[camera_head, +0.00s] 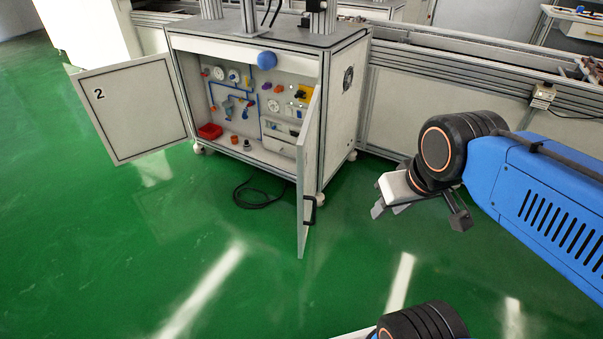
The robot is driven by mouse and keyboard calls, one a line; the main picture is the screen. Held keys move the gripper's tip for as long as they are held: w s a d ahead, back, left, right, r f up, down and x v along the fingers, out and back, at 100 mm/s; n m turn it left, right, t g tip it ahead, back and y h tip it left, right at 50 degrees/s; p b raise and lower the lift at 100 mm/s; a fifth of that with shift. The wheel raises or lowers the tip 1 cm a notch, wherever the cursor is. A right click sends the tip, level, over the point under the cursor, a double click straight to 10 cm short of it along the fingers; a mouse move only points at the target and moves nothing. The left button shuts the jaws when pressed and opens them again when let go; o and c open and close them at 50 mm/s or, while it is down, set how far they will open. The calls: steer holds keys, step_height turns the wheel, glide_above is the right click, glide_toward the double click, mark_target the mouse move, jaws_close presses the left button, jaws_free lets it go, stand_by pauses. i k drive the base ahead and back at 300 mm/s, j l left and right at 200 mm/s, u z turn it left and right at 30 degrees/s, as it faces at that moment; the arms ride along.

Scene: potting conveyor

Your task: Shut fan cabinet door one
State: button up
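The cabinet (342,115) has a fan (348,78) in its right side wall, and its front stands open. The left door (135,118), marked 2, is swung wide out to the left. The right door (306,185) stands open toward me, seen nearly edge-on, with a dark handle (310,210) near its free edge. Its number is hidden; being the other door, it appears to be door one. My gripper (420,213) is to the right of this door, apart from it, above the green floor. Its fingers look spread, with nothing between them.
Inside the cabinet are gauges, blue tubing and a red bin (210,131). A blue ball-like knob (267,60) shows at its top front edge. A black cable (258,196) lies on the floor before it. A conveyor (450,75) runs behind. The front floor is clear.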

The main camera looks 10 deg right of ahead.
mark_target(308, 139)
steer(key=i+l+u, duration=0.25)
steer(key=i+l, duration=0.35)
steer(key=i+l+u, duration=0.25)
steer(key=i+l, duration=0.3)
steer(key=l, duration=0.2)
steer(key=k+l, duration=0.15)
steer(key=l, duration=0.2)
steer(key=k+l, duration=0.15)
steer(key=l, duration=0.15)
steer(key=k+l, duration=0.15)
steer(key=l, duration=0.2)
steer(key=k+l, duration=0.15)
steer(key=l, duration=0.15)
